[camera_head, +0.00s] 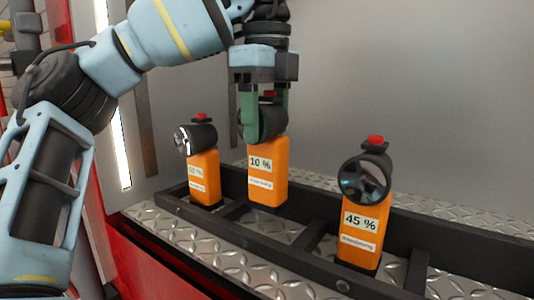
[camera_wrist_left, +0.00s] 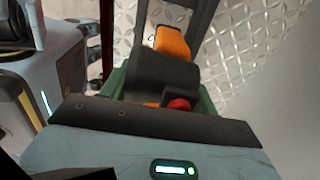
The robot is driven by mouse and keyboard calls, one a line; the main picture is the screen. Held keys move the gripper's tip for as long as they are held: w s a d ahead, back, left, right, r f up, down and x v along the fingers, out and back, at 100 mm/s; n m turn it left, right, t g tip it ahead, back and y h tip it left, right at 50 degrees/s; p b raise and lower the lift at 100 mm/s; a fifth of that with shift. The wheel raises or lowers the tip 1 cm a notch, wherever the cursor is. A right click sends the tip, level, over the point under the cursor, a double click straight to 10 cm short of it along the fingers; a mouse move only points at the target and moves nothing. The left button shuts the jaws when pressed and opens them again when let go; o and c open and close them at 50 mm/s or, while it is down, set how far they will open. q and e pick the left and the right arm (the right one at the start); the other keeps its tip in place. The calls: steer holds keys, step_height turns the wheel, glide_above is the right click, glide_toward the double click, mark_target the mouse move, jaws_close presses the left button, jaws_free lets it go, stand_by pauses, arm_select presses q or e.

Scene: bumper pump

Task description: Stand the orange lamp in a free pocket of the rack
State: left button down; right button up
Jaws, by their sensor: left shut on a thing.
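Three orange lamps with black heads and red buttons show in the head view. My left gripper (camera_head: 262,135) is shut on the head of the middle one, the "10 %" lamp (camera_head: 267,185), and holds it upright over the black rack (camera_head: 240,236). Its whole bottom edge shows, with bare plate in front of it; I cannot tell whether it touches down. In the left wrist view, the held lamp's black head (camera_wrist_left: 165,78) is between the green fingers (camera_wrist_left: 160,95), its orange body beyond. My right gripper is not in view.
One lamp (camera_head: 204,180) stands in the rack's left pocket, close beside the held one. The "45 %" lamp (camera_head: 362,235) stands in a pocket to the right. A diamond-plate shelf (camera_head: 455,215) lies under the rack, with a grey wall (camera_head: 420,90) behind.

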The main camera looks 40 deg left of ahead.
arm_select(q)
steer(key=shift+f, duration=2.45)
steer(key=shift+c, duration=2)
jaws_free()
steer(key=shift+r, duration=6.1)
